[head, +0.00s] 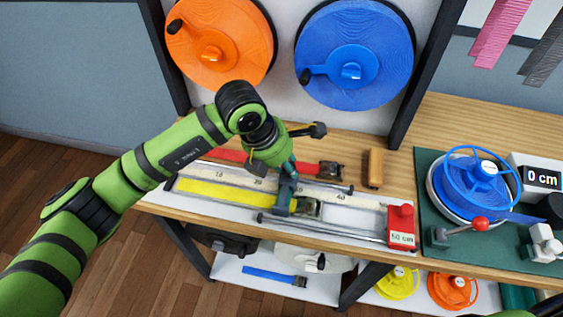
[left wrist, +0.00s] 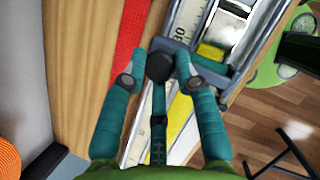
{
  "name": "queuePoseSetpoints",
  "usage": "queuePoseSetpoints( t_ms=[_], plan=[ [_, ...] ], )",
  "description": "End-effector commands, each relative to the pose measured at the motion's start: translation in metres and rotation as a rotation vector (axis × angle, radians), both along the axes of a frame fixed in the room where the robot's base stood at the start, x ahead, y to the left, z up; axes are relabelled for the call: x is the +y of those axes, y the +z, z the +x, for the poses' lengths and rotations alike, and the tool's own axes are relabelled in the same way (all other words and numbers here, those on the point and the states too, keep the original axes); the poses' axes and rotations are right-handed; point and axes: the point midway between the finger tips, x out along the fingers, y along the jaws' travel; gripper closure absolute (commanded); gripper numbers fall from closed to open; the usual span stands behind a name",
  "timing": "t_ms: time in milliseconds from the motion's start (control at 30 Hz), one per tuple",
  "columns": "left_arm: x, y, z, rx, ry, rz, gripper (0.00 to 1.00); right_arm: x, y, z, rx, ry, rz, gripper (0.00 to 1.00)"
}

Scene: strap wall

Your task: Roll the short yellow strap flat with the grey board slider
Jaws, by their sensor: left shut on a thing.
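The yellow strap (head: 222,193) lies along the measuring board (head: 355,205), with its metal buckle (head: 309,208) to the right of my gripper. In the left wrist view the strap (left wrist: 180,113) runs beneath my fingers toward the shiny buckle (left wrist: 230,22). My left gripper (head: 284,192) is shut on the grey slider (left wrist: 216,66), which spans the board across the strap near the buckle end. The fingers (left wrist: 172,68) hide part of the slider and strap. My right gripper is not in view.
A red strap (head: 240,155) lies behind the board. A red 50 cm block (head: 402,225) stands at the board's right end. A wooden block (head: 375,168) lies behind it. A blue-wheeled winder (head: 480,180) sits on the green mat (head: 428,178). Orange (head: 220,40) and blue (head: 355,50) reels hang behind.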

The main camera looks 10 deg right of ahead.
Motion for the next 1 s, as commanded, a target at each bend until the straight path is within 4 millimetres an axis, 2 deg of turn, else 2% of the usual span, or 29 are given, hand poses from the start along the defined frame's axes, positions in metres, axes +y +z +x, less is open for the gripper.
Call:
queuePoseSetpoints(
  t_ms=[100, 133, 167, 200, 500, 633, 767, 1000],
  plan=[
    [0.0, 0.002, 0.002, -0.005, 0.002, -0.003, 1.0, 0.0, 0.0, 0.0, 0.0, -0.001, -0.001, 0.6],
    [0.0, 0.002, 0.002, -0.005, 0.002, -0.003, 0.62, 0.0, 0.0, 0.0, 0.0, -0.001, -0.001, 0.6],
    [0.0, 0.002, 0.002, -0.006, 0.002, -0.004, 0.5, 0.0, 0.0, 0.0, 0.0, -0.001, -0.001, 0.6],
    [0.0, 0.002, 0.002, -0.005, 0.002, -0.003, 0.46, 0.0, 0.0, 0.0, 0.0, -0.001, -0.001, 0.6],
    [0.001, 0.001, 0.001, -0.003, 0.001, -0.001, 0.46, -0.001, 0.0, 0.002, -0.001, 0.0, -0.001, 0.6],
    [0.004, 0.01, 0.0, -0.005, 0.001, -0.001, 0.46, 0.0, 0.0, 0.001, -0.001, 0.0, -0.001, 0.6],
    [0.011, 0.031, -0.003, -0.007, 0.001, -0.002, 0.46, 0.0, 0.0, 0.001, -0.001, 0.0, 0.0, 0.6],
    [0.029, 0.079, -0.011, -0.008, 0.001, -0.003, 0.46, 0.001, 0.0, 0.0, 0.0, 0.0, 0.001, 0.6]
  ],
)
